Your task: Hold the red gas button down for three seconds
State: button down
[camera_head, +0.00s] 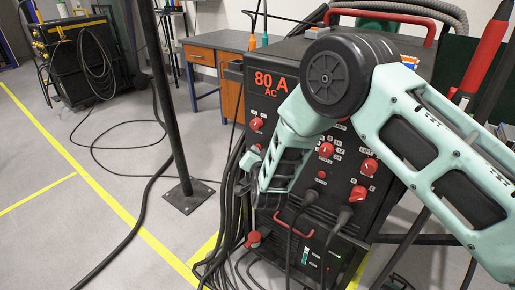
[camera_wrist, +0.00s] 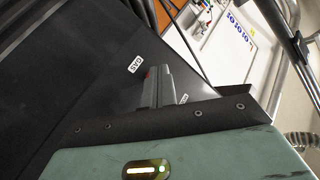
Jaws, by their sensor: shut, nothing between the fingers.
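The welding machine (camera_head: 345,60) has a dark front panel with a lit red "80 A AC" display. In the wrist view a small label (camera_wrist: 135,64), seemingly "GAS" turned over, sits on the dark panel. A sliver of red, seemingly the gas button (camera_wrist: 147,73), shows right beside my fingertips, mostly hidden by them. My gripper (camera_wrist: 158,76) is shut and empty, its tips at the panel by the red sliver. I cannot tell whether they touch or press it. In the head view my arm covers the middle of the panel and the fingertips are hidden.
Several red knobs, such as this one (camera_head: 361,193), and cable plugs (camera_head: 345,216) crowd the panel around my wrist. Cables hang at its lower left. A black post (camera_head: 172,100) stands to the left. A workbench (camera_head: 215,41) is behind. Open floor lies at left.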

dwell(0.6)
jog(key=shift+s+a, duration=0.45)
jog(key=shift+s, duration=0.2)
jog(key=shift+s+a, duration=0.8)
jog(key=shift+s, duration=0.2)
jog(key=shift+s+a, duration=0.75)
jog(key=shift+s, duration=0.25)
